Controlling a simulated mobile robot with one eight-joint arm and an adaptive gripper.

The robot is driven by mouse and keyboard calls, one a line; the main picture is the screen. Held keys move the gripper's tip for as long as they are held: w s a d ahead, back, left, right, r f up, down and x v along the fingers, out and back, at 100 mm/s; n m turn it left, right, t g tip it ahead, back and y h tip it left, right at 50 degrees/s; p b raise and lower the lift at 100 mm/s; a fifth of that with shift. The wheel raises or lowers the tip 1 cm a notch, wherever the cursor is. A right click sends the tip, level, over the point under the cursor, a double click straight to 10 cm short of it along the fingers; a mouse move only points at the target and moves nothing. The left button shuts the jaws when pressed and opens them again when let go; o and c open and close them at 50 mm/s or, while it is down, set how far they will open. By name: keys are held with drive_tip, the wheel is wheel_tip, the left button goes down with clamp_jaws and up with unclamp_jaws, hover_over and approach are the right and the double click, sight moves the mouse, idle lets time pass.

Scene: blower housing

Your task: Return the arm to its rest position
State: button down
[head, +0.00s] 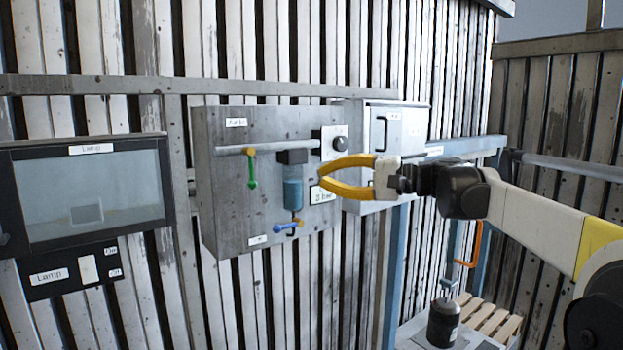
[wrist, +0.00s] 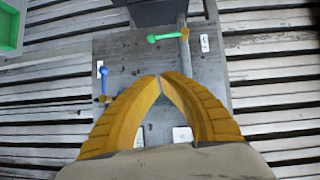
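My gripper (head: 321,178) is in front of the right part of the grey air panel (head: 222,195) in the head view, reaching in from the right. Its two curved yellow fingers meet at the tips, with nothing seen between them. The wrist view also shows the closed fingertips (wrist: 163,77) against the panel, apart from the green handle (wrist: 168,36) and the blue handle (wrist: 105,86). My arm stretches out level from the right edge of the head view. The fingers hide part of the panel near its small white label (head: 322,195).
The panel carries a pipe, a green lever (head: 251,170), a blue bowl (head: 292,188) and a black knob (head: 340,143). A white cabinet (head: 410,125) is behind my gripper. A lamp unit (head: 95,195) is at left. An orange handle (head: 478,245) and a dark canister (head: 443,322) are below my arm.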

drive_tip(key=s+f+h+b, duration=0.4)
drive_tip(key=s+f+b, duration=0.35)
drive_tip(key=f, duration=0.75)
drive_tip(key=s+f+h+b, duration=0.4)
drive_tip(key=s+f+b, duration=0.4)
drive_tip(key=f, duration=0.6)
drive_tip(key=s+d+f+n+h+b, duration=0.1)
drive_tip(key=s+d+f+b, duration=0.3)
drive_tip(key=f, duration=0.6)
drive_tip(key=s+d+f+n+h+b, duration=0.1)
drive_tip(key=s+d+f+h+b, duration=0.3)
drive_tip(key=s+f, duration=0.4)
drive_tip(key=s+d+f+n+h+b, duration=0.1)
drive_tip(key=s+d+f+h+b, duration=0.2)
drive_tip(key=f, duration=1.1)
drive_tip(key=s+d+b, duration=0.1)
drive_tip(key=s, duration=0.2)
drive_tip(key=shift+s+d+f+n+t, duration=0.2)
drive_tip(key=shift+f+n+t, duration=0.05)
drive_tip(key=shift+n+t, duration=0.05)
